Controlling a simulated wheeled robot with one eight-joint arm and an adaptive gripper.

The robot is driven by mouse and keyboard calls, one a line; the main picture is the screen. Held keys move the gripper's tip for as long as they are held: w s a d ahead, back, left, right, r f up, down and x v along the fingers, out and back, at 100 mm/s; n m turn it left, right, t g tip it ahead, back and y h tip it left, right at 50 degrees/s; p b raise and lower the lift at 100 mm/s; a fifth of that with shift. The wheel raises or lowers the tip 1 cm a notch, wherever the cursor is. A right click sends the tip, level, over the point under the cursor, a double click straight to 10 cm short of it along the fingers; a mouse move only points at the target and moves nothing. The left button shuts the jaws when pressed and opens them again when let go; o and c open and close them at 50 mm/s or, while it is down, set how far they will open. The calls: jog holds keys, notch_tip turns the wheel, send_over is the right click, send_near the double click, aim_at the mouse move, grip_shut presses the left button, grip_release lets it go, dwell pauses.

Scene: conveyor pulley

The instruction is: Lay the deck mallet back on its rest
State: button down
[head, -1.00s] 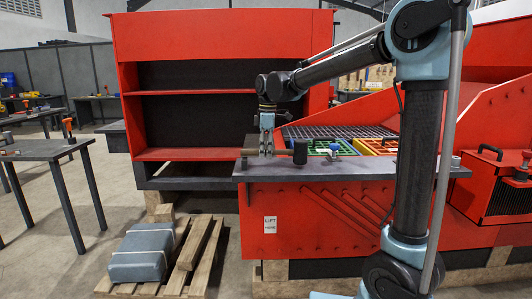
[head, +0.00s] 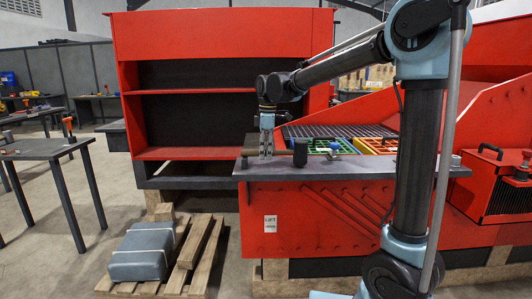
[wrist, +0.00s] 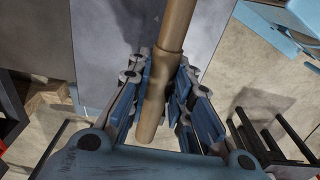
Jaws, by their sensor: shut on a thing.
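My gripper (head: 266,150) is at the left end of the grey deck ledge, pointing down. In the wrist view my gripper (wrist: 160,98) is shut on a tan wooden handle (wrist: 172,40), which I take to be the deck mallet's. The handle runs up out of the top of that view, and its lower end shows between the fingers. In the head view a dark upright cylinder (head: 300,152) stands right of the fingers; I cannot tell whether it is the mallet's head. A brownish block (head: 251,144) shows left of the fingers, possibly part of the rest or mallet.
The grey ledge (head: 350,172) tops a red machine front. A green tray (head: 318,146), an orange tray (head: 376,146) and a blue knob (head: 335,146) are right of the gripper. A red shelf unit (head: 220,60) stands behind. A grey case (head: 142,250) lies on a pallet below.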

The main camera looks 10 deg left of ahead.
jog(key=shift+f, duration=0.6)
jog(key=c, duration=1.4)
grip_release()
jog(key=shift+o, duration=0.2)
jog(key=shift+d+r, duration=0.2)
jog(key=shift+r, duration=3.8)
